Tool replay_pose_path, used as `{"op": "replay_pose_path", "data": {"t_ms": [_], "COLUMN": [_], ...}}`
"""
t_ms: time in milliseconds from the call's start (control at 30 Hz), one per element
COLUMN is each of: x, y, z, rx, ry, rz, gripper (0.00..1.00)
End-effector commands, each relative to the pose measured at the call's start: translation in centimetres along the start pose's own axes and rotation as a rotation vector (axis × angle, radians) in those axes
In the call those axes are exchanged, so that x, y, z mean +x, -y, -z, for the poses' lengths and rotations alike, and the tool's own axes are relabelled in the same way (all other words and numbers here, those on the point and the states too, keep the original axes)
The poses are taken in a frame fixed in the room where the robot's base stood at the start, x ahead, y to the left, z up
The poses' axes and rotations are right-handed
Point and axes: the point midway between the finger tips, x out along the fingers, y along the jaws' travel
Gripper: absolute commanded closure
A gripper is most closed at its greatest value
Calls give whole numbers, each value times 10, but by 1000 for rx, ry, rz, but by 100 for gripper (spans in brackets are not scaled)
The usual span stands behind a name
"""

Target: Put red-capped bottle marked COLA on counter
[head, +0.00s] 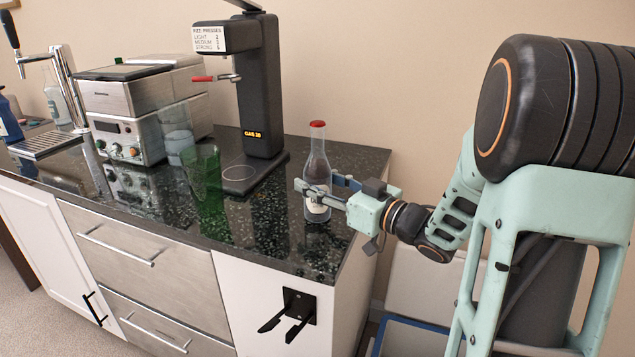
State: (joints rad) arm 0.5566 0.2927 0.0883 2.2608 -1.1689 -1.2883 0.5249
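The red-capped bottle (317,167) is clear glass with a pale label, partly covered by a finger. It is upright at the right end of the dark speckled counter (285,240), and its base appears to be at the counter top. Any COLA marking is too small or hidden to read. My gripper (318,194) reaches in from the right at the bottle's lower body. One finger passes in front of the bottle and the other is largely hidden behind it. I cannot tell whether the fingers press on the glass.
A black drink dispenser (258,90) stands left of the bottle. A green glass (206,188), a clear glass (175,130) and a steel machine (130,110) are further left. A black bracket (298,308) sticks out from the cabinet front. The counter's right edge is close to my gripper.

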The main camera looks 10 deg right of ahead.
Motion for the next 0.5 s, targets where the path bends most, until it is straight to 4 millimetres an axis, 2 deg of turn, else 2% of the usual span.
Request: {"op": "replay_pose_path", "data": {"t_ms": [33, 133, 500], "x": [0, 0, -3], "y": [0, 0, -1], "z": [0, 0, 4], "rx": [0, 0, 1], "ry": [0, 0, 1], "rz": [0, 0, -2], "gripper": [50, 41, 41]}}
